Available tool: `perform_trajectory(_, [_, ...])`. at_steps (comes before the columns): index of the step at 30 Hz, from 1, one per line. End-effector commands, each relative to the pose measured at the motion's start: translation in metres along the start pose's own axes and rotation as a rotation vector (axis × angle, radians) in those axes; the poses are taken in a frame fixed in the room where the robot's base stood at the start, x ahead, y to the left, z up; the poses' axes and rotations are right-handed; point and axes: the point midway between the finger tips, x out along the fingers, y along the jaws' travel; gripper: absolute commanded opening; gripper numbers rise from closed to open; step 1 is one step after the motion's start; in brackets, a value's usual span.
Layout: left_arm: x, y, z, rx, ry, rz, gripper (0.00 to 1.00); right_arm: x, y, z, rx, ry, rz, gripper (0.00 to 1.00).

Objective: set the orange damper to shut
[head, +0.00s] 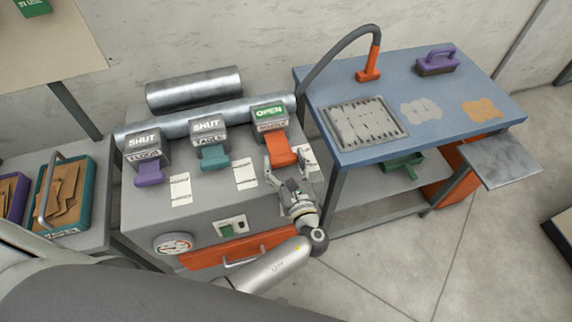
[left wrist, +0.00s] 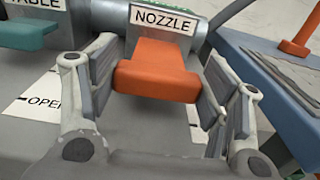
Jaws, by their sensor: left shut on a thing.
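The orange damper (head: 279,150) is the right one of three on the grey machine, and its sign (head: 269,111) reads OPEN in green. Its orange handle (left wrist: 156,72) sticks out toward me under a NOZZLE label (left wrist: 163,18) in the left wrist view. My left gripper (head: 286,167) is at the handle, with one finger on each side, and is shut on it. In the left wrist view the fingers (left wrist: 158,88) flank the handle. My right gripper is not in view.
A teal damper (head: 214,157) and a purple damper (head: 149,173) stand to the left, both signed SHUT. A blue table (head: 440,110) with a hose stands close on the right. An orange drawer (head: 250,249) and a gauge (head: 173,243) are on the machine's front.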

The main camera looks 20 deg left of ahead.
Motion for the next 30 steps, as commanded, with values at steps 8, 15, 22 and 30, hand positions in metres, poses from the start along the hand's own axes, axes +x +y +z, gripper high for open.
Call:
perform_trajectory(8, [0.019,0.0,0.001,0.0,-0.003,0.0,0.28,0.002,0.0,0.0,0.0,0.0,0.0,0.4])
perform_trajectory(15, [0.019,0.0,0.001,0.0,-0.003,0.0,0.88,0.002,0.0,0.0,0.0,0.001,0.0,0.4])
perform_trajectory(22, [0.019,0.0,0.001,0.0,-0.002,0.0,0.93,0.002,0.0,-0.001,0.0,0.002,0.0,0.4])
perform_trajectory(30, [0.01,0.0,0.0,0.0,-0.001,-0.001,0.93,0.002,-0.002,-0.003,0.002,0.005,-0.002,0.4])
